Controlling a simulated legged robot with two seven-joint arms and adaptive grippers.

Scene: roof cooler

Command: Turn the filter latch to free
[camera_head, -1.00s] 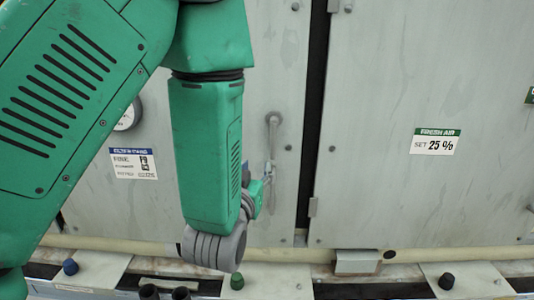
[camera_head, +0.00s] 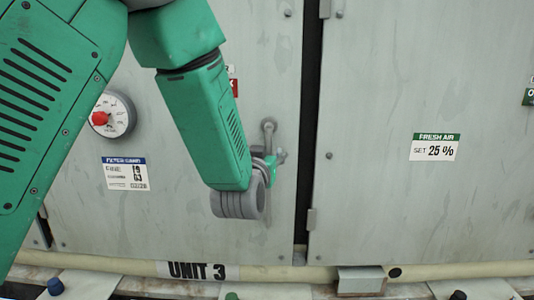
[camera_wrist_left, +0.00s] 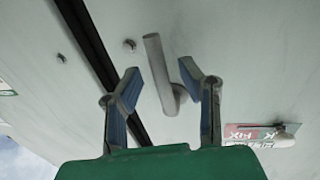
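The filter latch (camera_head: 268,127) is a grey lever on the left cabinet door, near that door's right edge. In the left wrist view the latch (camera_wrist_left: 156,65) is a pale bar with a rounded end, lying between my fingers. My left gripper (camera_head: 275,160) is at the latch, and my arm hides part of it in the head view. In the left wrist view the left gripper (camera_wrist_left: 160,78) is open, one finger on each side of the bar, with gaps showing. My right gripper is not in view.
A pale pipe (camera_head: 290,274) runs along the bottom.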

